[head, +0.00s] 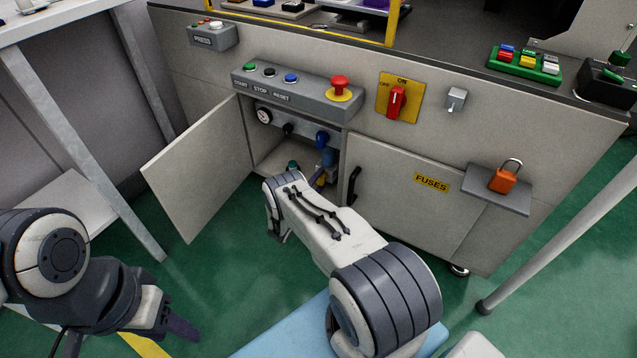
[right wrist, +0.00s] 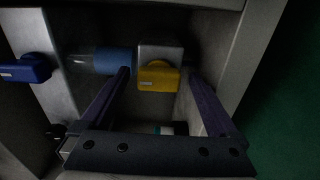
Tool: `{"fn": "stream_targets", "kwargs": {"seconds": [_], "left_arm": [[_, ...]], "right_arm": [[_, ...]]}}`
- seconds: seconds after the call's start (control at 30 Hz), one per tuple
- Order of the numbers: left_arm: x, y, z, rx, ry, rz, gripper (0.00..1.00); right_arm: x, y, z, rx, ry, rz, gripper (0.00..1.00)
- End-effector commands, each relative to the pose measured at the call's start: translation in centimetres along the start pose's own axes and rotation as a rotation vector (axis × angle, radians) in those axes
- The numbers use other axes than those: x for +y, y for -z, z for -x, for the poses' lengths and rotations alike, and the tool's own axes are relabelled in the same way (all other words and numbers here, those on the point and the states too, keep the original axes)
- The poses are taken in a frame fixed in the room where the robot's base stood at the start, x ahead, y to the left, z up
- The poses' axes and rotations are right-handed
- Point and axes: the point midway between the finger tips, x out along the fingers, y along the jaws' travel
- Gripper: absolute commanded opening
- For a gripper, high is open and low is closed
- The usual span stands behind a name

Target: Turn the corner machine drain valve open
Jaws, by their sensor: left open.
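The drain valve's yellow handle (right wrist: 158,77) sits on a grey valve body (right wrist: 160,53) with a blue pipe fitting (right wrist: 113,61) to its left, inside the cabinet. In the right wrist view my right gripper (right wrist: 158,73) is open, one finger on each side of the handle. I cannot tell whether either finger touches it. In the head view my right arm reaches into the open cabinet and hides most of the valve and gripper. My left gripper (head: 182,328) is open and empty, low at the left over the floor.
The cabinet's left door (head: 200,165) stands open. Inside are a gauge (head: 264,115) and a blue knob (head: 322,139); a blue handle (right wrist: 26,68) shows at left in the wrist view. The FUSES door (head: 405,190) is shut, with a shelf and orange padlock (head: 503,179) at right.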

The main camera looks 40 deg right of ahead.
Motion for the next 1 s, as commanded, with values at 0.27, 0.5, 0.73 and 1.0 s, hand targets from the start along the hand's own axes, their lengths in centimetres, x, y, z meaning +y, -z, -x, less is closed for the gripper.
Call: {"fn": "stream_targets", "kwargs": {"seconds": [0.27, 0.5, 0.73, 1.0], "left_arm": [[0.0, 0.0, 0.2, 0.000, 0.000, 0.000, 0.50], [0.1, 0.1, 2.0, 0.000, 0.000, 0.000, 0.50], [0.3, 0.2, 3.5, 0.000, 0.000, 0.000, 0.50], [0.3, 0.2, 3.9, 0.000, 0.000, 0.000, 0.50]], "right_arm": [[0.1, 0.0, 0.2, 0.000, -0.001, 0.001, 0.95], [0.4, 0.2, 3.9, 0.005, 0.000, 0.003, 0.95], [0.3, 0.1, 8.3, 0.004, 0.000, 0.003, 0.95], [0.0, 0.0, 10.5, 0.000, 0.000, 0.000, 0.95]]}}
